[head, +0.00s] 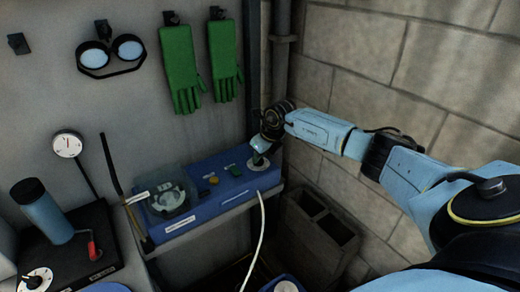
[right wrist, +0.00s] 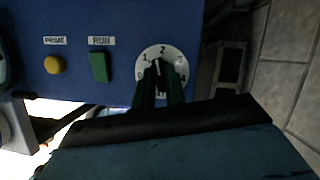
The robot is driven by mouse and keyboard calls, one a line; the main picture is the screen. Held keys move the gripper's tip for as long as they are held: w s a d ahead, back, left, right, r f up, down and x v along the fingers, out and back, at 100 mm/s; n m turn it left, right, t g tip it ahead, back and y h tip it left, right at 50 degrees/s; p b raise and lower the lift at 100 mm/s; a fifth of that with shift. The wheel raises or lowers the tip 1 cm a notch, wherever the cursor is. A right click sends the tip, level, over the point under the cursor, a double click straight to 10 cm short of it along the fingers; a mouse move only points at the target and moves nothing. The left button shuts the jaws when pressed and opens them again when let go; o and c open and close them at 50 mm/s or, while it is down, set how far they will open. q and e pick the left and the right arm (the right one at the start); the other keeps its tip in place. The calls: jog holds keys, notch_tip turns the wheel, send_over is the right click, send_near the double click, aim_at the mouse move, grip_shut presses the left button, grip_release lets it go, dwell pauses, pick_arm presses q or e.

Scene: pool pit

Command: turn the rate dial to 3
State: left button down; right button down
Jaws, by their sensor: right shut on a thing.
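The rate dial (right wrist: 153,53) is a round white plate with printed numbers around a dark knob, on the right end of the blue pump box (head: 230,185). In the right wrist view the knob's pointer stands near the top of the scale, around the 2. The fingers hide part of the knob and the lower plate. My right gripper (right wrist: 160,88) is shut on the dial knob. In the head view the dial plate (head: 259,166) shows under this gripper (head: 260,153). My left gripper is not in view.
A yellow prime button (right wrist: 54,65) and a green run switch (right wrist: 98,66) sit left of the dial. A white hose (head: 262,215) hangs in front of the box. A hollow concrete block (head: 325,232) stands below right, beside the block wall. Green gloves (head: 180,68) hang above.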

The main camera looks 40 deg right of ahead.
jog(key=m+h+p, duration=0.1)
jog(key=m+p, duration=0.1)
jog(key=m, duration=0.1)
jog(key=shift+a+r+m, duration=0.1)
jog(key=shift+r+m, duration=0.05)
jog(key=shift+m, duration=0.25)
jog(key=m+h, duration=0.1)
jog(key=m, duration=0.1)
jog(key=shift+w+a+m, duration=0.1)
jog(key=shift+m, duration=0.3)
jog(key=m+h, duration=0.1)
jog(key=m, duration=0.1)
jog(key=shift+m+g, duration=0.3)
jog(key=shift+g, duration=0.1)
jog(key=shift+a+m+g+h+b, duration=0.1)
jog(key=shift+m+g+h+b, duration=0.35)
jog(key=shift+m, duration=1.35)
jog(key=shift+w+h, duration=0.1)
jog(key=shift+h, duration=0.15)
jog(key=c, duration=1.4)
grip_release()
jog(key=shift+c, duration=0.2)
